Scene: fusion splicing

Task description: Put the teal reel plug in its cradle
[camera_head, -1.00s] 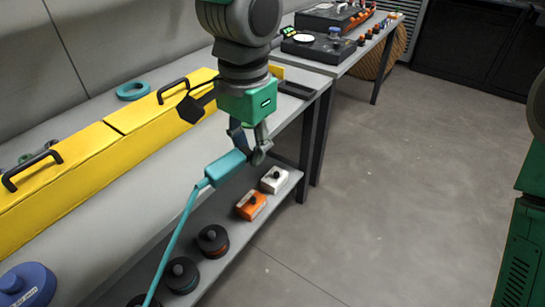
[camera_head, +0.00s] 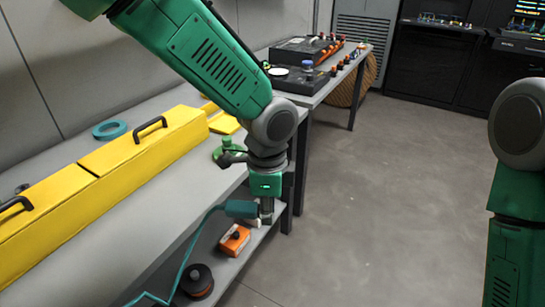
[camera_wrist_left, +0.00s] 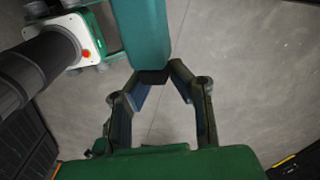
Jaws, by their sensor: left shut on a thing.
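The teal reel plug (camera_head: 240,208) is in my left gripper (camera_head: 264,216), which is shut on it beside the table's front edge, over the lower shelf. The plug lies roughly level, with its teal cable (camera_head: 196,236) trailing down to the left. In the left wrist view the plug (camera_wrist_left: 145,35) extends from between the fingertips (camera_wrist_left: 155,76). I cannot make out a cradle for certain. My right gripper is out of view.
An orange box (camera_head: 234,240) and a dark reel (camera_head: 197,280) are on the lower shelf (camera_head: 232,268). A yellow case (camera_head: 70,205) and teal ring (camera_head: 109,130) are on the grey table (camera_head: 165,190). The floor at right is clear.

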